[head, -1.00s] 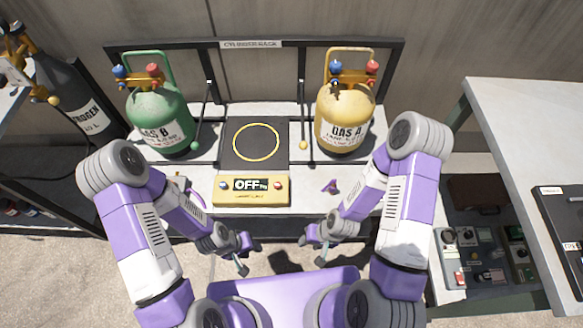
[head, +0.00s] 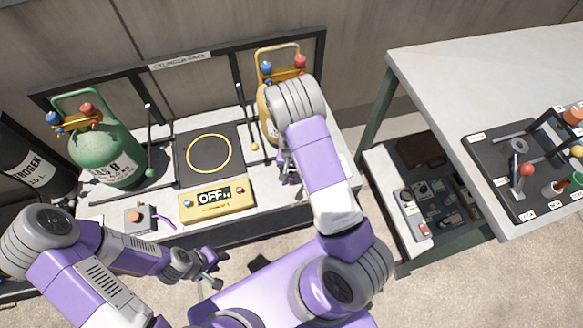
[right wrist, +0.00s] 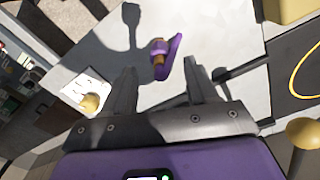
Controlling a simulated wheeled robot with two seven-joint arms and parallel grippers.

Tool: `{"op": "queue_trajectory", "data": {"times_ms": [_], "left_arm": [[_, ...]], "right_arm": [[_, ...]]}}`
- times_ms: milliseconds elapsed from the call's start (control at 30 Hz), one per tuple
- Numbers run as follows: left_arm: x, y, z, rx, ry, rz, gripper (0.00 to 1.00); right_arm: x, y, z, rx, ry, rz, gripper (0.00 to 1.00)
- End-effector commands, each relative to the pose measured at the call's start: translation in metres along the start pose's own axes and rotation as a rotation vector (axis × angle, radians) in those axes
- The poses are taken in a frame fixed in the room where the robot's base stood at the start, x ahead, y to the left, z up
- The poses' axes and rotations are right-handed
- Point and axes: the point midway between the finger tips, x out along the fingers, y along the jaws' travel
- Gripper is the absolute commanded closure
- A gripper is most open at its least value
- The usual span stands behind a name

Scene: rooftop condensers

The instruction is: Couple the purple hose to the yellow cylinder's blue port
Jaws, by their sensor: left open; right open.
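The yellow cylinder (head: 264,112) stands at the rack's right end, partly hidden behind my right arm. Its blue port (head: 266,67) is on the left of the valve top, beside a red one (head: 300,62). In the right wrist view, a short purple piece with a brass fitting (right wrist: 172,55) lies on the light bench top, just beyond the fingertips. My right gripper (right wrist: 160,75) is open and empty, pointing toward it. My left gripper (head: 214,274) is open and empty in front of the bench.
The display box reading OFF (head: 216,200) and the black scale plate (head: 184,170) sit mid-bench. A green cylinder (head: 105,155) stands left. A thin rod (head: 244,110) rises beside the yellow cylinder. A separate table (head: 440,70) stands right.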

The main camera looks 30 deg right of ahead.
Motion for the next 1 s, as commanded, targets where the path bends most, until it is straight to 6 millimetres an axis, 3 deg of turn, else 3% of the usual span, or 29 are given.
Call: {"op": "queue_trajectory", "data": {"times_ms": [100, 300, 667, 1000], "left_arm": [[0.011, -0.004, 0.0, 0.0, 0.0, 0.0, 0.57], [0.018, -0.007, -0.001, 0.0, 0.0, 0.0, 0.57], [0.018, -0.007, -0.001, 0.0, 0.0, 0.0, 0.57], [0.018, -0.007, -0.001, 0.0, 0.0, 0.0, 0.57]], "right_arm": [[0.023, 0.001, 0.001, 0.0, -0.002, 0.001, 0.42], [0.044, 0.0, 0.001, -0.001, -0.001, 0.0, 0.42], [0.048, 0.0, 0.001, -0.002, 0.0, 0.0, 0.42], [0.048, 0.0, 0.001, -0.002, -0.001, 0.0, 0.93]]}}
